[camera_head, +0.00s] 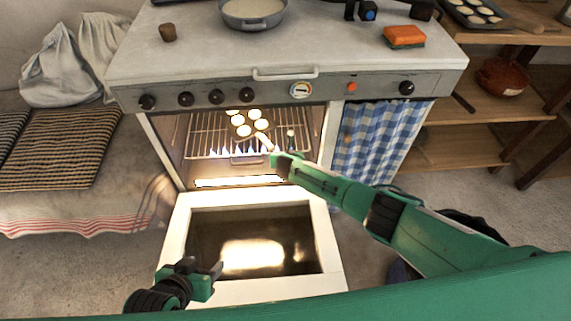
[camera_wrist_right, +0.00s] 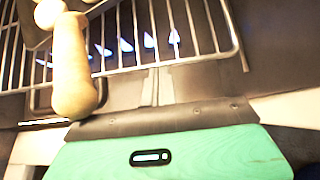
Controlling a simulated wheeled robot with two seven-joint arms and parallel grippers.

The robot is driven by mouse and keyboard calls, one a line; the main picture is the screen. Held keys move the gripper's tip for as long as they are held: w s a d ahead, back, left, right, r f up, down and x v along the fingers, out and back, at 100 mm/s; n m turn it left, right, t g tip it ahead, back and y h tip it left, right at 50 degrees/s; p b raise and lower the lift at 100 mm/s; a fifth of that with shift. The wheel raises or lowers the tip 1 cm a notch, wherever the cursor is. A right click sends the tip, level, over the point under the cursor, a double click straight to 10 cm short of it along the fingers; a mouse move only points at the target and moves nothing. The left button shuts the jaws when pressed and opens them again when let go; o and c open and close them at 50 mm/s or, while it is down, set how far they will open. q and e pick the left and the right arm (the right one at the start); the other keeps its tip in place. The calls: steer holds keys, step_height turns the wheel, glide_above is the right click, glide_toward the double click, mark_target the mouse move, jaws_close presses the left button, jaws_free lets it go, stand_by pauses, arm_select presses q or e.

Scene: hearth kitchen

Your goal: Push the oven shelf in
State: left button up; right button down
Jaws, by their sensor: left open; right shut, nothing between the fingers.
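The oven shelf (camera_head: 205,140) is a wire rack in the open oven, carrying several pale round buns (camera_head: 239,120). Its wires also fill the upper part of the right wrist view (camera_wrist_right: 205,57). My right gripper (camera_head: 273,153) is shut and empty at the shelf's front edge, right of its middle; I cannot tell whether it touches. A pale tan, handle-like piece (camera_wrist_right: 72,65) lies over the wires in the wrist view. My left gripper (camera_head: 205,271) is open and empty above the lowered oven door (camera_head: 332,250).
Blue flames (camera_head: 225,153) burn below the shelf. The stove top holds a pan (camera_head: 252,14) and an orange sponge (camera_head: 404,36). A blue checked curtain (camera_head: 375,140) hangs right of the oven. A cushioned bench (camera_head: 60,150) stands left.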

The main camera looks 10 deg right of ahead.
arm_select(q)
steer(key=shift+w+d+t, duration=0.2)
steer(key=shift+d+t, duration=0.2)
steer(key=shift+d, duration=0.1)
arm_select(e)
steer(key=shift+w+d+r, duration=0.1)
steer(key=shift+w, duration=0.3)
steer(key=shift+w, duration=0.1)
steer(key=shift+r, duration=0.1)
